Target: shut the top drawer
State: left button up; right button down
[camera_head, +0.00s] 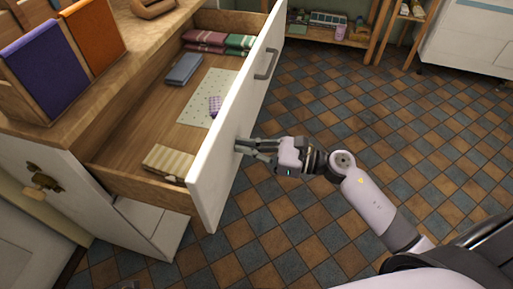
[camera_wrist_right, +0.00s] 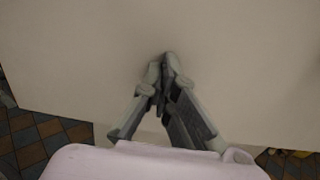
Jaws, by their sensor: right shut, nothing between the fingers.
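The top drawer (camera_head: 127,184) is pulled well out of the wooden-topped cabinet (camera_head: 88,105). Its white front panel (camera_head: 222,178) carries a grey handle (camera_head: 267,64) toward the far end. My right gripper (camera_head: 238,146) is shut and empty, with its fingertips at the outer face of the front panel, nearer the near end than the handle. In the right wrist view the closed fingertips (camera_wrist_right: 165,58) meet in front of the plain white panel (camera_wrist_right: 235,60); whether they touch it is hard to tell. My left gripper is not in view.
Inside the drawer lie folded cloths (camera_head: 205,40), a blue-grey item (camera_head: 184,69), a dotted sheet (camera_head: 207,101) and a striped cloth (camera_head: 172,161). Purple (camera_head: 46,65) and orange (camera_head: 93,32) upright items stand on the cabinet top. The tiled floor (camera_head: 400,130) at right is clear.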

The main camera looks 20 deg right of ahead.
jog(key=x, duration=1.6)
jog(key=shift+r, duration=0.1)
jog(key=b+x, duration=0.1)
jog(key=x, duration=0.9)
jog(key=shift+b, duration=0.4)
jog(key=shift+w+a, duration=0.35)
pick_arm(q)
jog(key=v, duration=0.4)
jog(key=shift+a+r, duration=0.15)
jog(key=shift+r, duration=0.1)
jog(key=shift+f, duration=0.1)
pick_arm(e)
jog(key=shift+d, duration=0.15)
